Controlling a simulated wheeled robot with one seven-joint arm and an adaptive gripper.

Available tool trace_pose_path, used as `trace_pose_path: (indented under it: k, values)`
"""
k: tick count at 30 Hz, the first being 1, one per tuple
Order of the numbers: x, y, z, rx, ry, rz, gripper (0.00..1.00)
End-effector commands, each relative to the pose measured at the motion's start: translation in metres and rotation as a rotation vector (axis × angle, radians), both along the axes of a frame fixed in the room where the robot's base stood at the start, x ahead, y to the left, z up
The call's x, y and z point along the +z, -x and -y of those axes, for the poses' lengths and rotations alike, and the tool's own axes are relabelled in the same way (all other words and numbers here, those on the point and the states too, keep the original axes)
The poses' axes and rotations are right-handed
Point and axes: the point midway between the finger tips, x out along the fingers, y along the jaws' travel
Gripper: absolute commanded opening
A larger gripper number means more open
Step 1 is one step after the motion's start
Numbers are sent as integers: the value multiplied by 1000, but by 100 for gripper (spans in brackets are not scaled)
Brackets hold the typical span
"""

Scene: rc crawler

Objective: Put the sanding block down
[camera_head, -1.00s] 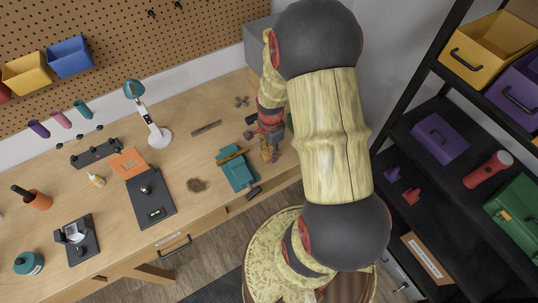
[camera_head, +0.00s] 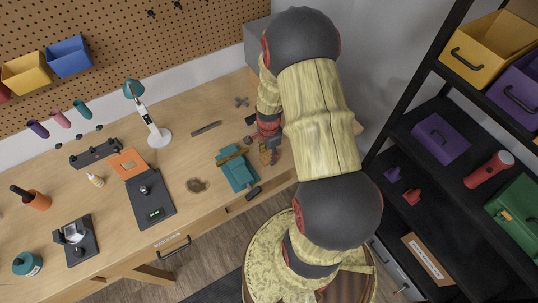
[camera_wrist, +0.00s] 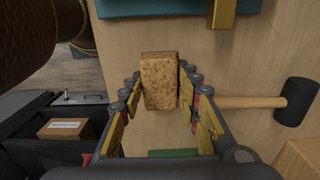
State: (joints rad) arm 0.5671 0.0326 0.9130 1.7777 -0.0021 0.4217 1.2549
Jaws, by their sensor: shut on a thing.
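The sanding block is a speckled tan-brown block (camera_wrist: 159,82), seen upright between the two fingers in the wrist view. My gripper (camera_wrist: 161,88) is shut on it, with a finger along each side. In the head view my gripper (camera_head: 268,147) is over the right part of the wooden workbench (camera_head: 215,150), just right of the teal vise-like tool. The block is small and partly hidden there. I cannot tell for sure whether its underside touches the bench top.
The teal tool (camera_head: 238,172) with a brass-coloured bar is close by. A black-headed mallet (camera_wrist: 296,101) lies right of the block in the wrist view. A lamp (camera_head: 155,130) and a black scale (camera_head: 150,200) stand further left. A dark shelf unit (camera_head: 430,175) stands right.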

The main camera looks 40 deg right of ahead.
Motion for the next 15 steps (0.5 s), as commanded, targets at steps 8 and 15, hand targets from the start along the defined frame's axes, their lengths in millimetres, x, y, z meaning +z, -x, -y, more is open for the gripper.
trace_pose_path:
  k: [8,15]
  values:
    - [-12,2,-1,0,-2,-3,5]
    - [-16,4,-3,0,-5,-7,42]
